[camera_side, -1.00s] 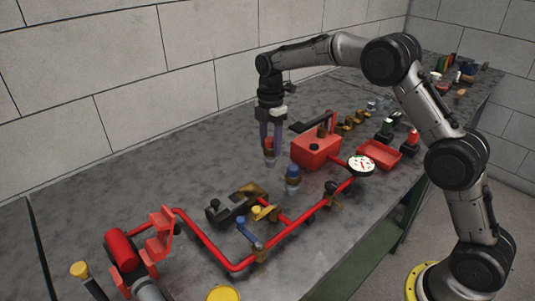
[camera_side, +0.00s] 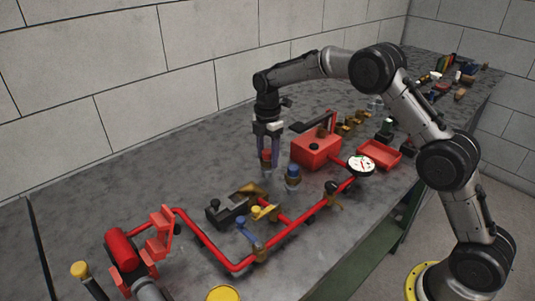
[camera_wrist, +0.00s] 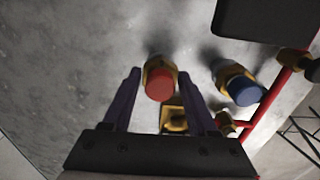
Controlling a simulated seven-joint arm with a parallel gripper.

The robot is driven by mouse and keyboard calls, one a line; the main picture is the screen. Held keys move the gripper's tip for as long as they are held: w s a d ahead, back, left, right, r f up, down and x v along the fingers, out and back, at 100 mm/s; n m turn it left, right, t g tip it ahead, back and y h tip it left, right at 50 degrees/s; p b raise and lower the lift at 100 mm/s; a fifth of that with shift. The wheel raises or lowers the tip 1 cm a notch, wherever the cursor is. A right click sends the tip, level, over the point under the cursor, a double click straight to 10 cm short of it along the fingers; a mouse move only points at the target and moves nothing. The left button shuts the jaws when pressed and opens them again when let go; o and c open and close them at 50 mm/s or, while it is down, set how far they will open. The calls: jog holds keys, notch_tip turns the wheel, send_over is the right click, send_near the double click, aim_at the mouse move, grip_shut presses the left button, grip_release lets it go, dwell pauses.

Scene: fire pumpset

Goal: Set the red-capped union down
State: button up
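The red-capped union (camera_wrist: 160,85) has a red top and a brass-coloured body. It is between the two purple fingers of my gripper (camera_wrist: 160,76) in the wrist view. The fingers stand close on either side of it, and I take them to be shut on it, though the contact itself is hard to see. In the side view my gripper (camera_side: 268,168) points down with the union (camera_side: 266,158) upright low over the bench, left of the blue-capped union (camera_side: 292,176). Whether its base touches the bench cannot be told.
The blue-capped union stands close by, also in the wrist view (camera_wrist: 243,88). A red box (camera_side: 315,150) with a handle is to the right. Red piping (camera_side: 205,243) and a dark block with yellow fittings (camera_side: 228,209) lie in front. The grey bench (camera_side: 190,150) is clear to the left.

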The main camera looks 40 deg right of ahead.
jog(key=shift+o, duration=1.4)
notch_tip(320, 180, up, 11)
jog(key=s+r+m+t, duration=0.2)
jog(key=s+r+m, duration=0.35)
jog(key=s, duration=0.45)
jog(key=s+r+m+t, duration=0.1)
jog(key=s+r+m, duration=0.4)
jog(key=s, duration=0.5)
jog(key=s+f+m+t, duration=0.1)
jog(key=s+f+m, duration=0.2)
jog(key=s, duration=0.6)
jog(key=s+f+m+t, duration=0.1)
jog(key=s+f+m, duration=0.2)
jog(key=s, duration=0.6)
jog(key=shift+a+f+m+t, duration=0.2)
jog(key=shift+a+m+t, duration=0.1)
jog(key=shift+m, duration=0.45)
